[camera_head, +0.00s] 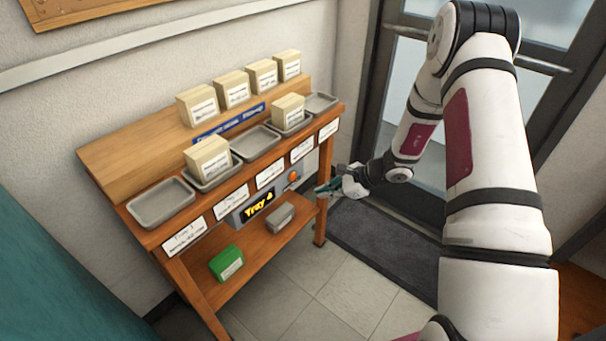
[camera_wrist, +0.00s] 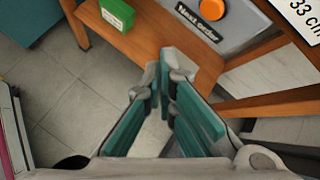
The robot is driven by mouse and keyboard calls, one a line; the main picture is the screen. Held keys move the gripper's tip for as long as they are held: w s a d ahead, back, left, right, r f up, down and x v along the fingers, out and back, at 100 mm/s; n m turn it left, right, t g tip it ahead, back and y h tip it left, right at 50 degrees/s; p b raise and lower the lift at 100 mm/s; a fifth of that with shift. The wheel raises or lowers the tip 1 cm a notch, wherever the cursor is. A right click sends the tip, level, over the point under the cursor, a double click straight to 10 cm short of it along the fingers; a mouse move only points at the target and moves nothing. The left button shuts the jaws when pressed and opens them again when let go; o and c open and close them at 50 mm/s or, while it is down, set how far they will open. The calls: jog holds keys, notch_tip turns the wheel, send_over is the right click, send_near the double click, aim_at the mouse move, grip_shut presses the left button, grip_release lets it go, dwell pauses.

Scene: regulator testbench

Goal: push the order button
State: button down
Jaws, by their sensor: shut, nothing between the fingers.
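The order button is a round orange knob (camera_head: 294,175) on the front of a grey panel under the bench top. In the wrist view the orange button (camera_wrist: 212,9) is at the top edge, above a dark label reading "Next order" (camera_wrist: 197,24). My gripper (camera_head: 322,189) has teal fingers and is in front of the bench, to the right of the button and apart from it. In the wrist view my gripper (camera_wrist: 165,68) is shut and empty, its tips below and left of the button.
The panel has a display reading "Tray 4" (camera_head: 258,207). Grey trays (camera_head: 160,202) and several labelled boxes (camera_head: 232,90) stand on the bench. The lower shelf holds a green box (camera_head: 227,263) and a grey one (camera_head: 280,217). A bench leg (camera_head: 323,205) is close by my gripper.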

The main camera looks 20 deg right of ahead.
aim_at(293, 177)
jog(key=shift+s+d+f+m, duration=0.35)
jog(key=shift+d+f+m, duration=0.05)
jog(key=shift+d+f, duration=0.3)
jog(key=w+a+b, duration=0.2)
jog(key=w+a, duration=0.3)
jog(key=w, duration=0.2)
jog(key=shift+b, duration=0.35)
jog(key=shift+w+a, duration=0.15)
jog(key=shift+w, duration=0.05)
dwell(1.1)
jog(key=shift+w+a+b, duration=0.2)
jog(key=shift+w+b, duration=0.05)
jog(key=shift+b, duration=0.05)
jog(key=shift+w+a+b, duration=0.3)
jog(key=shift+w, duration=0.1)
dwell(0.9)
jog(key=shift+s+d, duration=0.1)
dwell(0.4)
jog(key=shift+s+d, duration=0.4)
jog(key=shift+s, duration=0.25)
